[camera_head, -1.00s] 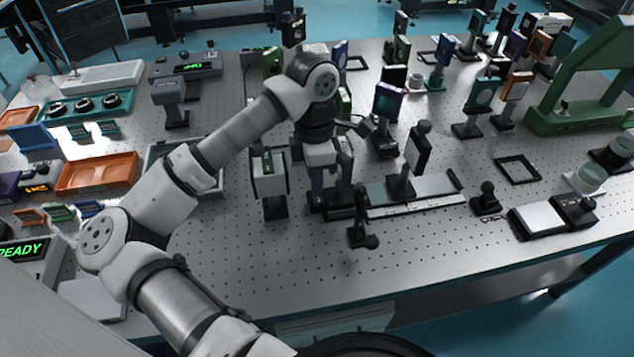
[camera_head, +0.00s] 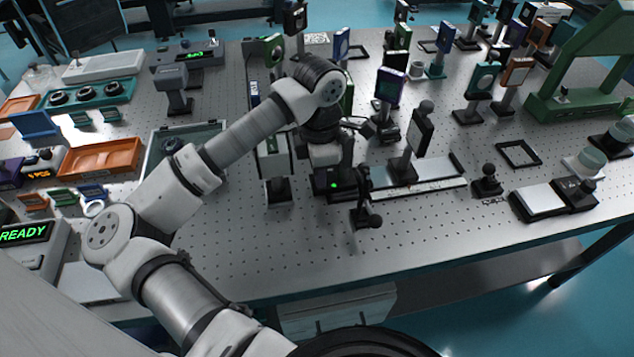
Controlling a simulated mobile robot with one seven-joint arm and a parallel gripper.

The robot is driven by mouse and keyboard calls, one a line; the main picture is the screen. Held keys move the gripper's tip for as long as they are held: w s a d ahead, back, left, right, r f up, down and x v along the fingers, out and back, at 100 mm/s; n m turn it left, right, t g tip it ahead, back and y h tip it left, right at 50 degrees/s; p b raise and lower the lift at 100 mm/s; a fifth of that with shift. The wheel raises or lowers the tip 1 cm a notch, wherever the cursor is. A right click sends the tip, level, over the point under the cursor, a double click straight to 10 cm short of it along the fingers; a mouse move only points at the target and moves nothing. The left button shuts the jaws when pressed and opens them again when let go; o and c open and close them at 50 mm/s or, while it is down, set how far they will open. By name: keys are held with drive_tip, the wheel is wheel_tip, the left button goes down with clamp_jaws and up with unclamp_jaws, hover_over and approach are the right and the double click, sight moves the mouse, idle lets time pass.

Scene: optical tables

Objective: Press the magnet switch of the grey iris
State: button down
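My gripper (camera_head: 330,165) points down at the middle of the near table, under my wrist. Its fingertips are partly hidden among dark parts, so I cannot tell whether it is open or shut. Just below it a dark base block (camera_head: 341,190) shows a small lit green light (camera_head: 333,185); the gripper is close above or touching it. I cannot tell for sure which part is the grey iris or its magnet switch; my arm and gripper hide much here. A dark upright part with a ball-ended lever (camera_head: 366,205) stands right of the block.
A pale-faced mount on a dark base (camera_head: 278,190) stands close left of my gripper. A dark upright plate (camera_head: 421,133) stands on a rail (camera_head: 430,190) at the right. An orange tray (camera_head: 98,158) lies far left. The perforated tabletop (camera_head: 300,250) is clear in front.

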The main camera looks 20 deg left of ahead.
drive_tip(key=shift+w+a+f, duration=0.1)
drive_tip(key=shift+w, duration=0.1)
drive_tip(key=shift+w+a+r+b, duration=0.2)
drive_tip(key=shift+w+a+b, duration=0.15)
drive_tip(key=shift+w, duration=0.2)
drive_tip(key=shift+r, duration=0.1)
drive_tip(key=shift+w+r, duration=0.1)
drive_tip(key=shift+r, duration=0.3)
wheel_tip(320, 180, up, 13)
drive_tip(key=s+d+b, duration=0.1)
drive_tip(key=shift+s, duration=0.35)
